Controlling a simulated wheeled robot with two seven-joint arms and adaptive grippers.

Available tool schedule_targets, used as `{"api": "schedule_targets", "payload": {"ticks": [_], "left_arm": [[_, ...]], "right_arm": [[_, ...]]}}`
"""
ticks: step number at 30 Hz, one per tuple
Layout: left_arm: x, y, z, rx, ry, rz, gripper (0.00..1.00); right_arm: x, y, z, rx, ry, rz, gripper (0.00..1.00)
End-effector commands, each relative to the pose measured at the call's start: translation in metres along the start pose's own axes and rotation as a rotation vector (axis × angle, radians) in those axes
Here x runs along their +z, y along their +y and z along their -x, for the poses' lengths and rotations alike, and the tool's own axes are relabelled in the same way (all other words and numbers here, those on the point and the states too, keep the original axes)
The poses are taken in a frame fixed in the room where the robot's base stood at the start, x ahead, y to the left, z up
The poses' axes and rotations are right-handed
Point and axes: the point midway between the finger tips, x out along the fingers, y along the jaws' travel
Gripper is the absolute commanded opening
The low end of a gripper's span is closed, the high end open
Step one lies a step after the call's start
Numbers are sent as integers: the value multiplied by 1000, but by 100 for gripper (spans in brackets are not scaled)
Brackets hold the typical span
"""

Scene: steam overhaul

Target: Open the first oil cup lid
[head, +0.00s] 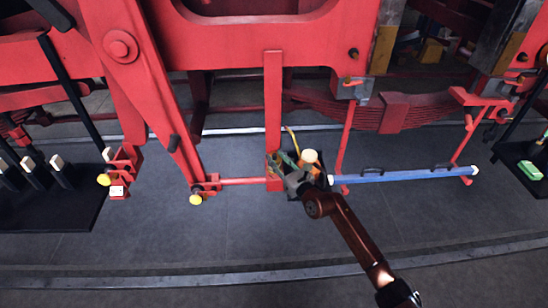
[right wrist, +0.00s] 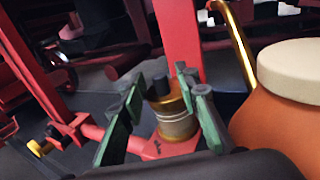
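A brass and steel oil cup (right wrist: 175,118) with a small dark knob on top stands upright on a red bracket in the right wrist view. My right gripper (right wrist: 158,88) is open, its green-padded fingers on either side of the cup's top, with visible gaps. In the head view my right gripper (head: 285,172) is at the red bracket at the foot of the upright bar and largely hides the cup. The lid looks closed, though its edge is hard to make out. My left gripper is not in view.
An orange can (right wrist: 268,125) with a cream lid (right wrist: 292,68) and brass spout (right wrist: 238,45) stands close to the right of my right gripper. A blue bar (head: 405,175) lies further right. A red linkage with a yellow knob (head: 195,199) is left. Front floor is clear.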

Motion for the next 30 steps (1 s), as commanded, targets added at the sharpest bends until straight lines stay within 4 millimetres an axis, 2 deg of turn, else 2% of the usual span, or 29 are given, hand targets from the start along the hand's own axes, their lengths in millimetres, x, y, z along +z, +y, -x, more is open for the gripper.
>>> {"api": "schedule_targets", "payload": {"ticks": [6, 14, 27, 30], "left_arm": [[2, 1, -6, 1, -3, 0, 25], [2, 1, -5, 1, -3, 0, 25], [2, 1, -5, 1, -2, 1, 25], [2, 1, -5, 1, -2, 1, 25]], "right_arm": [[0, 0, -14, 0, -1, -1, 30], [1, 0, -15, 0, -2, -2, 30], [1, 0, -15, 0, -1, -2, 0], [1, 0, -15, 0, -1, -2, 0]]}}
